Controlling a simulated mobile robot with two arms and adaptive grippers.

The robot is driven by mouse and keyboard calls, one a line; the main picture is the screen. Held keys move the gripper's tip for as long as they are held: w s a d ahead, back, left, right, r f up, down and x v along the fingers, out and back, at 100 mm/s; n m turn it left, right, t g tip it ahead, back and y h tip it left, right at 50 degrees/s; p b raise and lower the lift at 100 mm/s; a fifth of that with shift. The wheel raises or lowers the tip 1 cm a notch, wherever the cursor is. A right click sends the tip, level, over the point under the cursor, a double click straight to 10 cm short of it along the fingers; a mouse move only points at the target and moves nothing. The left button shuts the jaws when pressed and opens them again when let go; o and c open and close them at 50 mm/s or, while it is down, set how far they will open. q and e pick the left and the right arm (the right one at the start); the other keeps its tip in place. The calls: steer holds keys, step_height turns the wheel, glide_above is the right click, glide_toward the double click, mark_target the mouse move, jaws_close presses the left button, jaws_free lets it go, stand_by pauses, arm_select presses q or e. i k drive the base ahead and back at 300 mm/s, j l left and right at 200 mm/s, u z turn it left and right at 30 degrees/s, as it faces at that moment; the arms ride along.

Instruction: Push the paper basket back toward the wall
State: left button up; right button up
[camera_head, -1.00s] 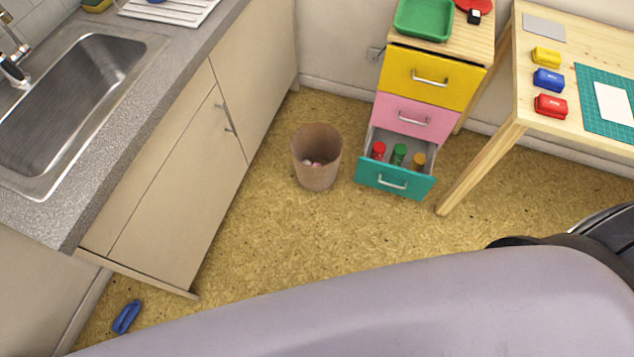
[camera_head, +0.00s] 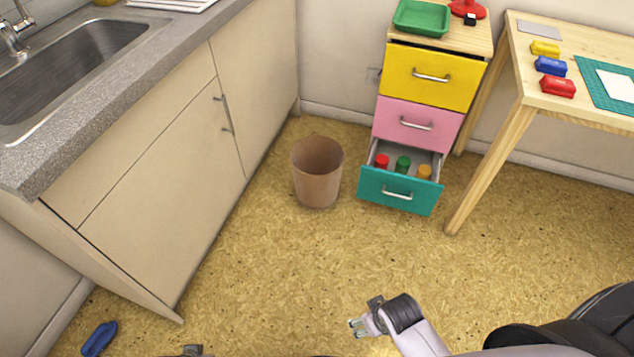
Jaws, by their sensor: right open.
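The brown paper basket (camera_head: 317,184) stands upright on the floor, left of the drawer unit and right of the kitchen cabinet, with bare floor between it and the wall (camera_head: 335,60). Its lower inside is hidden at this angle. My right gripper (camera_head: 357,325) is at the bottom middle, well in front of the basket and apart from it. It is open and empty. At the bottom edge, left of it, a small grey part (camera_head: 185,351) shows, perhaps of my left gripper; its jaws cannot be made out.
The drawer unit (camera_head: 430,80) has its teal bottom drawer (camera_head: 399,191) pulled out, holding red, green and orange bottles, close to the basket's right. A wooden table (camera_head: 510,85) stands at right. A blue object (camera_head: 99,339) lies on the floor at lower left. The middle floor is clear.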

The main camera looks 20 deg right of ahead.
mark_target(317, 161)
steer(key=i+l+u, duration=0.2)
steer(key=u, duration=0.25)
steer(key=i+l+u, duration=0.15)
steer(key=l+u, duration=0.15)
steer(key=u, duration=0.15)
